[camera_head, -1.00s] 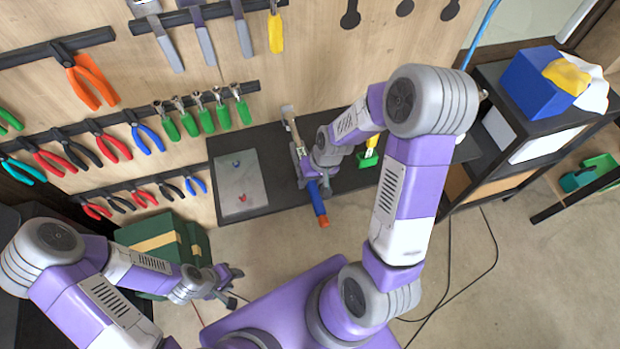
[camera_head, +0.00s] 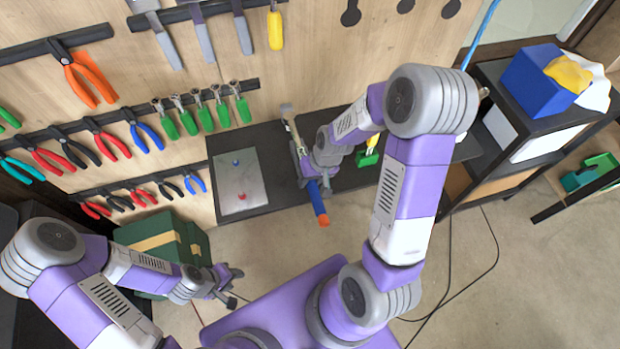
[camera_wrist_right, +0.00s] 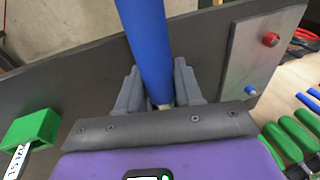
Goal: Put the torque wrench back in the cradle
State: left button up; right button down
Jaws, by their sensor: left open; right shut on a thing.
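The torque wrench (camera_head: 317,198) has a blue handle with an orange end. The handle juts over the front edge of the dark shelf, and a pale shaft with a grey head lies in line with it toward the back panel. My right gripper (camera_head: 306,170) is shut on it near the handle's inner end. In the right wrist view the blue handle (camera_wrist_right: 148,45) stands between the two grey fingers (camera_wrist_right: 156,90). I cannot make out the cradle; my arm hides part of the shelf. My left gripper (camera_head: 234,287) is open and empty, low at the left.
A grey plate (camera_head: 240,182) with a blue and a red knob lies on the shelf (camera_head: 270,150), left of the wrench. A green holder (camera_head: 367,159) stands to its right. Pliers and green-handled tools hang on the panel. A green case (camera_head: 170,245) stands below.

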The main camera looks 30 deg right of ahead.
jog(key=shift+f, duration=0.15)
jog(key=c, duration=0.7)
grip_release()
jog(key=shift+o, duration=0.2)
jog(key=shift+s, duration=0.1)
jog(key=p+v, duration=0.1)
jog(key=v, duration=0.6)
jog(key=shift+r, duration=0.3)
